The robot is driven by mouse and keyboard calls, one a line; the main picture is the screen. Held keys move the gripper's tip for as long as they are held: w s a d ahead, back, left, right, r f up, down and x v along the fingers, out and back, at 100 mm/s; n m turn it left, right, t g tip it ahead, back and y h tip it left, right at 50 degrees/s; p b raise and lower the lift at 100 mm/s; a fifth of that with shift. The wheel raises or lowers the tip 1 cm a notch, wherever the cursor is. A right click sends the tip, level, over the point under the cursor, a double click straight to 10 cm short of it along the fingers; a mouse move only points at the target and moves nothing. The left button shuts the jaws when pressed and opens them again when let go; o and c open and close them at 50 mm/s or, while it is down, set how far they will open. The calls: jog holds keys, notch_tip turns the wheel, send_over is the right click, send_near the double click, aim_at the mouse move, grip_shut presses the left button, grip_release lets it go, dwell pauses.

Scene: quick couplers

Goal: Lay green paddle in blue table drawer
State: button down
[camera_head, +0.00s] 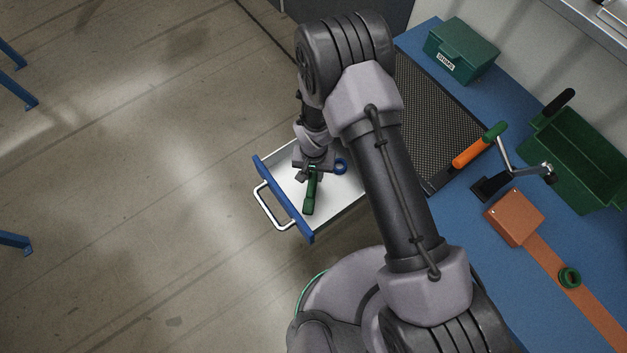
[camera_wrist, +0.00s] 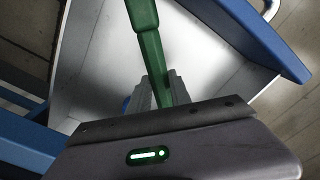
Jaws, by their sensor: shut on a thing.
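The blue table drawer (camera_head: 283,198) is pulled open, with a white inside, a blue front and a pale bar handle. My gripper (camera_head: 313,170) is over the drawer and shut on the green paddle (camera_head: 309,197). The paddle's wider end points toward the front of the picture. In the wrist view the paddle (camera_wrist: 147,45) runs up from between my gripper's fingers (camera_wrist: 163,92), above the white drawer floor (camera_wrist: 215,60). I cannot tell whether the paddle touches the floor. A blue ring (camera_head: 341,166) lies in the drawer beside my gripper.
The floor left of the drawer is clear.

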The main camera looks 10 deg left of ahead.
aim_at(314, 180)
notch_tip(314, 180, down, 4)
jog(key=shift+f+b, duration=0.1)
jog(key=shift+b, duration=0.6)
jog(key=shift+r, duration=0.25)
jog(key=shift+f, duration=0.15)
jog(key=c, duration=1.2)
grip_release()
